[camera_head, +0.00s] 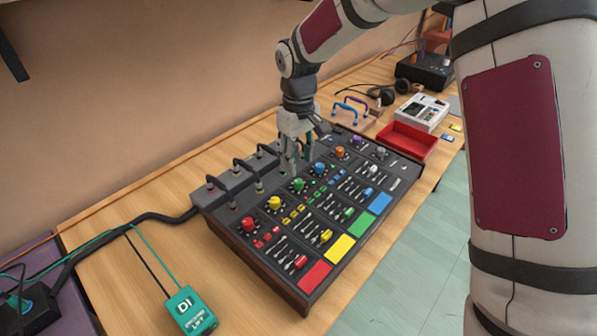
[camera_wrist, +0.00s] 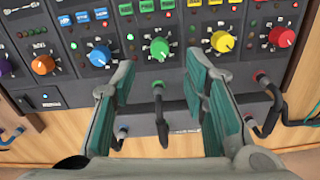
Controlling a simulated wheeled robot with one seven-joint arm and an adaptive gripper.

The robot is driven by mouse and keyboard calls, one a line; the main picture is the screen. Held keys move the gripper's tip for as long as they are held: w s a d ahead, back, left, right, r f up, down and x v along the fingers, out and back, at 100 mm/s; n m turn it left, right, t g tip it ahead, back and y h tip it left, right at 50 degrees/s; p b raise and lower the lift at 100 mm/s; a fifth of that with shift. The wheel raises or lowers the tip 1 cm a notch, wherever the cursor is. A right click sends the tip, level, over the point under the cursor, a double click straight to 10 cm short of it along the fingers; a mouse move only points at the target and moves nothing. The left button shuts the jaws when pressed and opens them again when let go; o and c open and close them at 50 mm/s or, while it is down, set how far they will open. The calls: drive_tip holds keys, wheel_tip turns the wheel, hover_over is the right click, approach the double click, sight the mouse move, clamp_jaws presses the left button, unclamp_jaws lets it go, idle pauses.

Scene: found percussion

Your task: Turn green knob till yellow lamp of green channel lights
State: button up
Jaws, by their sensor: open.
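The green knob (camera_head: 299,184) stands on the black mixer (camera_head: 262,262), between the yellow and blue knobs. It also shows in the wrist view (camera_wrist: 159,48), with a white pointer mark and a printed scale around it. My gripper (camera_head: 297,166) is open and points down just behind and above the green knob. Small lamps (camera_wrist: 130,42) sit left of the green knob; I cannot tell whether the yellow one is lit.
The yellow knob (camera_wrist: 223,41) and blue knob (camera_wrist: 99,55) are close neighbours. Black cables (camera_wrist: 161,112) rise from jacks at the mixer's back edge, near my fingers. A red tray (camera_head: 408,141) and a green DI box (camera_head: 190,310) lie on the wooden table.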

drive_tip(key=shift+r, duration=2.6)
drive_tip(key=s+d+r+m+t+p, duration=0.15)
drive_tip(key=s+d+r+m, duration=0.25)
drive_tip(key=s+d+r, duration=0.9)
drive_tip(key=s+d+m+t, duration=0.1)
drive_tip(key=s+d, duration=0.1)
drive_tip(key=s, duration=0.8)
drive_tip(key=s+d+r+m+t+p, duration=0.1)
drive_tip(key=s+m, duration=0.1)
drive_tip(key=s, duration=0.8)
drive_tip(key=shift+d+r+m+t, duration=0.2)
drive_tip(key=shift+d+m+t, duration=0.1)
drive_tip(key=shift+d+t, duration=0.05)
drive_tip(key=shift+r, duration=0.1)
